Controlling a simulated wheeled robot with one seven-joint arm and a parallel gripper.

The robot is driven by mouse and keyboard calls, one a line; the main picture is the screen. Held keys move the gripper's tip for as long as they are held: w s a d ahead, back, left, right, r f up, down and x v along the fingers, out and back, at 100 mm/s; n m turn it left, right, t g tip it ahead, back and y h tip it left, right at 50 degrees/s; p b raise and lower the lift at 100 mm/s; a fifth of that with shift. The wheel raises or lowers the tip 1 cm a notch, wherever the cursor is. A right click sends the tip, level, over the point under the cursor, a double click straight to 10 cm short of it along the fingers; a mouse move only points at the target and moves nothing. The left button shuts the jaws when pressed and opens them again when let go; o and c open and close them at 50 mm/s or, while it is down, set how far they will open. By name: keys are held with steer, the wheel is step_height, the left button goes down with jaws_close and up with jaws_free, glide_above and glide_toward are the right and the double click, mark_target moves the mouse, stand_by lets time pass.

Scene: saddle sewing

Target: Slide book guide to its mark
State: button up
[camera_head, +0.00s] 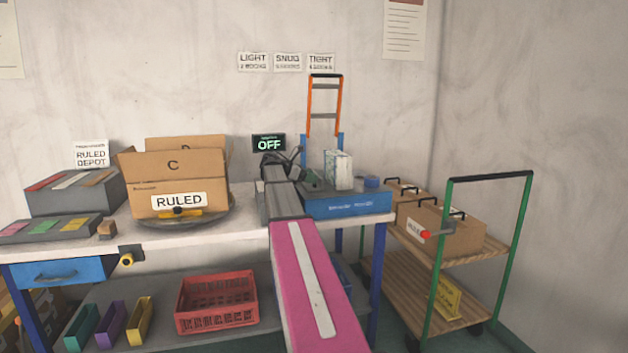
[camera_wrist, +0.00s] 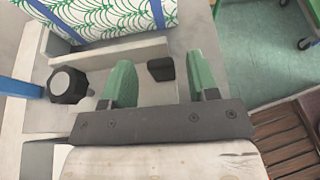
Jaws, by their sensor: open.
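In the wrist view my gripper (camera_wrist: 159,62) is open, its two green fingers apart with a small black block (camera_wrist: 161,68) between and just beyond them. A pale grey bar (camera_wrist: 110,53), which looks like the book guide, lies across beyond the fingertips, next to a book (camera_wrist: 95,18) with a green wave pattern. A black knob (camera_wrist: 68,86) is left of the fingers. In the head view the book (camera_head: 338,170) stands upright on a blue-fronted fixture (camera_head: 346,205). My arm hides part of the fixture. I cannot make out the guide's mark.
A display (camera_head: 268,143) reads OFF, below LIGHT, SNUG and TIGHT signs (camera_head: 288,62). A RULED carton (camera_head: 180,180) stands left on the bench. A green-framed cart (camera_head: 460,262) with boxes is right. A red basket (camera_head: 216,302) sits on the lower shelf.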

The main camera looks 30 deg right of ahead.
steer(key=v, duration=0.8)
steer(key=shift+w+a+r, duration=0.1)
steer(key=shift+a+r, duration=0.1)
steer(key=shift+a, duration=0.15)
